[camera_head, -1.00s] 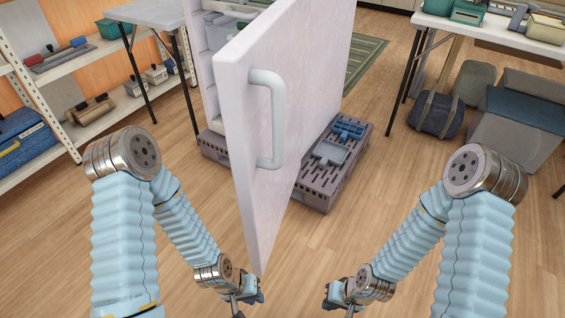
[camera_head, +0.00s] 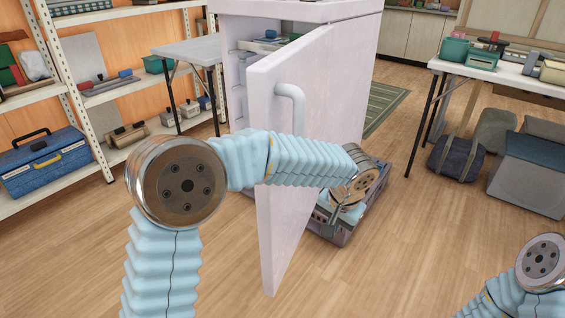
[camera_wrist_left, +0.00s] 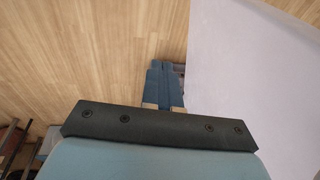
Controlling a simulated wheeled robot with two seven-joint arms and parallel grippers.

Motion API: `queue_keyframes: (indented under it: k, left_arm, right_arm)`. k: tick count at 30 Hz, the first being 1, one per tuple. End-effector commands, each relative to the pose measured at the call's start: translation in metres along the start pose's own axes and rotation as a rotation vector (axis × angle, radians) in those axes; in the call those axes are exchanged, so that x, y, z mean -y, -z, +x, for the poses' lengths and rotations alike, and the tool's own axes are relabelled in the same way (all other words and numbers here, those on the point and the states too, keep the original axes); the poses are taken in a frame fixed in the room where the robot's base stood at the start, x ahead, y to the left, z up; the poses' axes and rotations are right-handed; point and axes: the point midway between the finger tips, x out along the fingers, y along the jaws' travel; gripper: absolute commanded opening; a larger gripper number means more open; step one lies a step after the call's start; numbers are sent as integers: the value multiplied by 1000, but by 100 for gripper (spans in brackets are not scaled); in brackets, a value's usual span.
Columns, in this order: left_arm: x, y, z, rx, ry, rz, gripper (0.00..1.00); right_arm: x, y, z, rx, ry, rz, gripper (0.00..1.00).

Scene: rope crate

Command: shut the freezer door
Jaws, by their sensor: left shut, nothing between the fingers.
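The pale freezer (camera_head: 350,12) stands ahead with its door (camera_head: 285,235) wide open, its free edge toward me. The pale handle (camera_head: 293,98) is on the door's right-hand, outer face, partly hidden by my left arm. My left forearm crosses in front of the door. My left gripper (camera_head: 338,212) is low on the outer-face side, shut and empty. In the left wrist view its closed fingers (camera_wrist_left: 165,85) point over the floor, beside the pale door panel (camera_wrist_left: 250,95); contact cannot be told. My right gripper is out of view.
A small grey table (camera_head: 190,50) and shelves with a blue toolbox (camera_head: 45,160) stand left. A white table (camera_head: 500,72) with bags beneath stands right.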

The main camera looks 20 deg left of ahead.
Motion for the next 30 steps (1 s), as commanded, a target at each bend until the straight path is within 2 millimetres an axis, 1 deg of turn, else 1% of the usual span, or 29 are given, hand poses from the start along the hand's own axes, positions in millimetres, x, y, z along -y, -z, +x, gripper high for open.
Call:
queue_keyframes:
  k: [1, 2, 3, 5, 6, 9, 10, 12, 13, 16, 20, 27, 29, 30]
  left_arm:
    - [8, 12, -49, -56, 88, -27, 0]
    - [15, 14, -80, -79, 144, -56, 0]
    - [24, 12, -118, -108, 210, -101, 0]
    - [37, 5, -169, -146, 288, -177, 0]
    - [44, -2, -196, -165, 326, -224, 0]
    - [56, -19, -241, -194, 384, -316, 0]
    - [58, -22, -248, -198, 394, -333, 0]
    - [62, -28, -257, -202, 407, -360, 0]
    - [64, -29, -258, -202, 410, -365, 0]
    - [68, -28, -249, -200, 413, -367, 0]
    - [78, -26, -226, -198, 413, -366, 0]
    - [100, -20, -179, -196, 412, -364, 0]
    - [105, -18, -169, -196, 412, -363, 0]
    - [111, -19, -167, -199, 411, -365, 0]
  right_arm:
    - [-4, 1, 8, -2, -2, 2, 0]
    - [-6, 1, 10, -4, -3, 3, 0]
    - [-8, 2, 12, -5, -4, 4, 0]
    - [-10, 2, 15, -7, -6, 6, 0]
    - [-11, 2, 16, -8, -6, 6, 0]
    - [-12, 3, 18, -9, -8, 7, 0]
    - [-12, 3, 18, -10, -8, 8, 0]
    - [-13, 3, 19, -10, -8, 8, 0]
    - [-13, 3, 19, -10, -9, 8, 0]
    - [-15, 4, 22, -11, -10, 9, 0]
    - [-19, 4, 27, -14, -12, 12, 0]
    - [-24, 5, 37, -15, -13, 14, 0]
    - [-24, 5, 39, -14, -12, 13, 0]
    - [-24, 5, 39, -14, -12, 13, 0]
